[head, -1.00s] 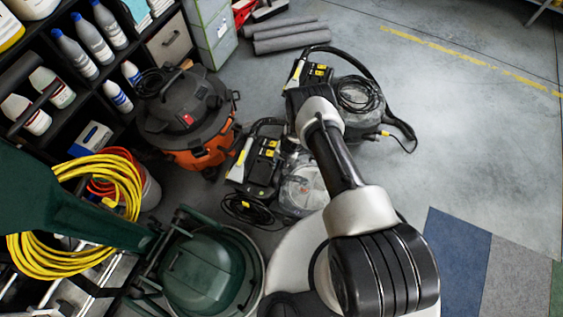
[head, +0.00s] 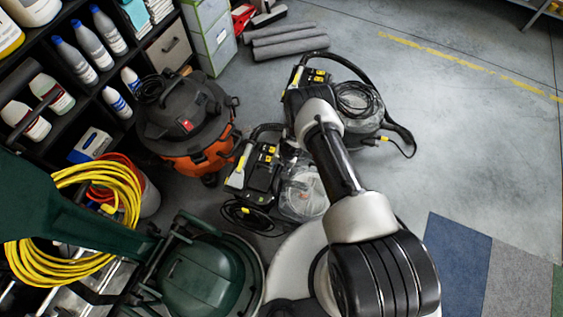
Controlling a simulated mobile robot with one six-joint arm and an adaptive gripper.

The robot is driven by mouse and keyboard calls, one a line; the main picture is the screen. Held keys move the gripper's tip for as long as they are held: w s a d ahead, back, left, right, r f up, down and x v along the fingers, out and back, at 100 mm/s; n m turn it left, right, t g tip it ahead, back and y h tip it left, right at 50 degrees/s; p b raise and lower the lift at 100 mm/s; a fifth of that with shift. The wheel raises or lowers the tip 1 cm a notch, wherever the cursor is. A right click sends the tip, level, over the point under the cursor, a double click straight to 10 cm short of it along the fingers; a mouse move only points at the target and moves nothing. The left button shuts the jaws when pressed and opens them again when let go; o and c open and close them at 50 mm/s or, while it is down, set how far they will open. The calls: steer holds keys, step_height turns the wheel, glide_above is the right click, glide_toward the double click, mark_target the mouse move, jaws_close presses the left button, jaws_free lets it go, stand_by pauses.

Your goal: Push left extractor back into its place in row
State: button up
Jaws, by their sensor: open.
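Two black and grey extractors with yellow labels and clear domes stand on the floor in the head view. The left extractor (head: 262,170) is nearer, with a coiled black cord at its front; my arm covers part of its right side. The other extractor (head: 358,98) stands farther back and to the right, with a looped black hose and cord. My gripper (head: 298,100) is at the far end of my arm, over the space between the two extractors. It is open; its fingers are hard to make out, and I cannot tell whether it touches either machine.
An orange and black vacuum (head: 188,125) stands left of the extractors. A green machine (head: 205,272) is close in front. Shelves with bottles and a yellow hose (head: 75,225) line the left. Grey rolls (head: 288,42) lie behind. Open floor (head: 470,130) extends right, with carpet tiles (head: 458,265).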

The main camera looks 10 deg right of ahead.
step_height(320, 180, up, 11)
steer(key=d, duration=0.1)
steer(key=shift+s+d, duration=0.4)
steer(key=shift+s, duration=0.05)
steer(key=shift+f, duration=0.1)
steer(key=w+a+r+n+t+y, duration=0.1)
steer(key=w+r, duration=0.2)
steer(key=r, duration=0.9)
steer(key=w+a+r+n+t+y, duration=0.1)
steer(key=w+a+r, duration=0.15)
steer(key=r, duration=1.05)
steer(key=s+r+n, duration=0.1)
steer(key=s+r, duration=0.2)
steer(key=r, duration=0.6)
steer(key=s+r+n, duration=0.1)
steer(key=s+r, duration=0.2)
steer(key=r, duration=0.5)
steer(key=s+d+r+h, duration=0.1)
steer(key=s+d+r, duration=0.2)
steer(key=s, duration=0.5)
steer(key=s+d+r+t+h, duration=0.1)
steer(key=s+d+r, duration=0.1)
steer(key=s+r, duration=0.3)
steer(key=s+d+r+n+h, duration=0.1)
steer(key=s+r, duration=0.4)
steer(key=s, duration=0.6)
steer(key=shift+s+d+t+h, duration=0.35)
steer(key=shift+d+h, duration=0.15)
steer(key=shift+d, duration=0.8)
